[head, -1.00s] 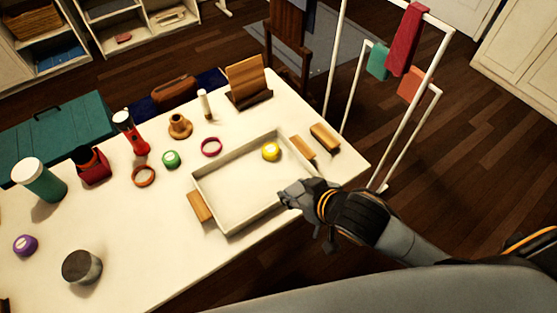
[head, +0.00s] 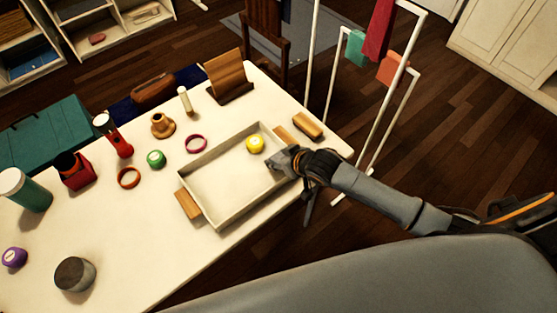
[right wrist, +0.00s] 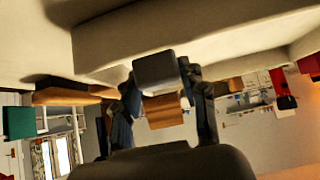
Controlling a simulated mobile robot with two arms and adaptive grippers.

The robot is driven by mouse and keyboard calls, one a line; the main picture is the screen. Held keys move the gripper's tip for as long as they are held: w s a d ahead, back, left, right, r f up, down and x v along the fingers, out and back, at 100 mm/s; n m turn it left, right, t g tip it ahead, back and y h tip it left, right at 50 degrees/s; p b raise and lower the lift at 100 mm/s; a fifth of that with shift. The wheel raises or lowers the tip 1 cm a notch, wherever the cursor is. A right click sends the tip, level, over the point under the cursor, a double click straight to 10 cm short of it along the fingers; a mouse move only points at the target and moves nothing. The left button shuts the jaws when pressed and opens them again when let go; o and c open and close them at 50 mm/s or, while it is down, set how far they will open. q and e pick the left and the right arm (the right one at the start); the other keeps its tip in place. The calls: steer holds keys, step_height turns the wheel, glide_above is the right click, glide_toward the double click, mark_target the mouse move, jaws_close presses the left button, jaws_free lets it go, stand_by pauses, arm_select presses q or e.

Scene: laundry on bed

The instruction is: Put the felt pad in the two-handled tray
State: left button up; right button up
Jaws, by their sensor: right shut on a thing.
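The two-handled tray (head: 205,218) is a shallow pale box with a wooden handle at each end, near the table's front right edge. A yellow round item (head: 255,144) sits inside its far right corner. My right gripper (head: 279,161) is at the tray's right end. In the right wrist view it is shut on a small grey block, which I take to be the felt pad (right wrist: 155,68). In the head view the pad is hardly distinguishable from the gripper. The tray's pale wall (right wrist: 200,38) lies close to the pad in the wrist view. My left gripper is not in view.
A wooden block (head: 307,125) lies just beyond the tray's right handle. A white drying rack (head: 375,130) rises off the right edge. Most of the tray floor is clear.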

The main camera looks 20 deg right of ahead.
steer(key=shift+f, duration=0.7)
steer(key=shift+f, duration=0.2)
steer(key=o, duration=0.7)
steer(key=shift+r, duration=0.1)
steer(key=shift+r, duration=0.15)
steer(key=v, duration=1.2)
steer(key=shift+s+d, duration=0.1)
